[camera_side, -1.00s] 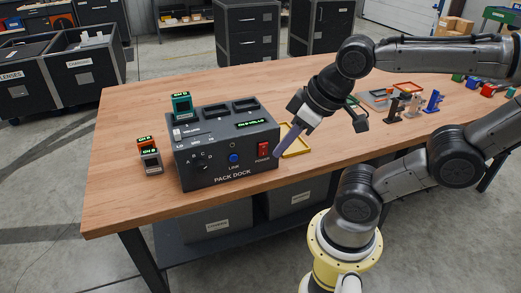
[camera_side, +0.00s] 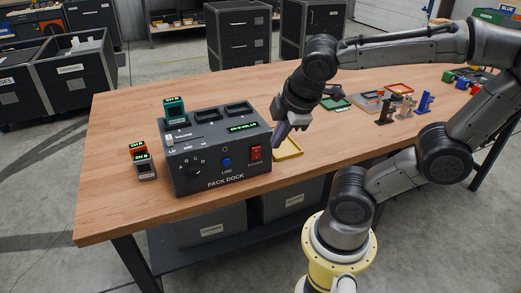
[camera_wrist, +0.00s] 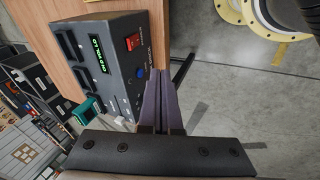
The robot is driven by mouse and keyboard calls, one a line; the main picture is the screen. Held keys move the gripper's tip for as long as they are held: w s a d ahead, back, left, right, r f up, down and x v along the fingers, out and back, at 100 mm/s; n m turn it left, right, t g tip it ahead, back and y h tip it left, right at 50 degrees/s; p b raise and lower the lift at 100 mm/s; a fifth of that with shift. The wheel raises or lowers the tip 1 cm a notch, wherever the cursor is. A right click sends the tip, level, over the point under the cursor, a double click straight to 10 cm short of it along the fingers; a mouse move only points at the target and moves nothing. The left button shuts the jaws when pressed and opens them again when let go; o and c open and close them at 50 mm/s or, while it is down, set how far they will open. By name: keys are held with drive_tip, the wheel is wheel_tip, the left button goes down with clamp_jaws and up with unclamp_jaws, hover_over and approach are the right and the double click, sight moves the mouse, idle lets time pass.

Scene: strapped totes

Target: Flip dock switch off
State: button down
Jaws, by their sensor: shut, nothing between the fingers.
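The pack dock (camera_side: 207,183) is a dark grey box on the wooden bench. Its red power switch (camera_side: 255,153) is at the right end of the front face, above the word POWER. The switch also shows in the wrist view (camera_wrist: 132,41), uncovered. My gripper (camera_side: 276,145) is shut and empty, its purple-grey fingers pointing down and left, just right of the switch and apart from it in the picture. In the wrist view the closed fingertips (camera_wrist: 161,74) lie beside the dock's front. I cannot tell which way the switch is set.
The dock's green display (camera_side: 243,128) is lit, and a teal pack (camera_side: 174,108) stands in a top slot. Two small packs (camera_side: 145,165) stand left of the dock. A yellow tray (camera_side: 288,148) lies behind my fingers. Bench space left of the dock is mostly clear.

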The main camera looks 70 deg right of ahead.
sight(256, 154)
drive_tip(key=shift+w+d+f+n+g+h, duration=0.3)
drive_tip(key=shift+w+d+f+n+h, duration=0.15)
drive_tip(key=shift+f+n, duration=0.3)
drive_tip(key=shift+d, duration=0.1)
drive_tip(key=w+d+f, duration=0.1)
drive_tip(key=f, duration=0.1)
drive_tip(key=w+d+f, duration=0.2)
drive_tip(key=f, duration=0.1)
drive_tip(key=w+d+f, duration=0.2)
drive_tip(key=f, duration=0.1)
drive_tip(key=shift+w+d+f, duration=0.1)
drive_tip(key=shift+d+f, duration=0.05)
drive_tip(key=shift+f, duration=0.1)
drive_tip(key=shift+w+d, duration=0.2)
drive_tip(key=shift+w, duration=0.05)
drive_tip(key=shift+r, duration=0.1)
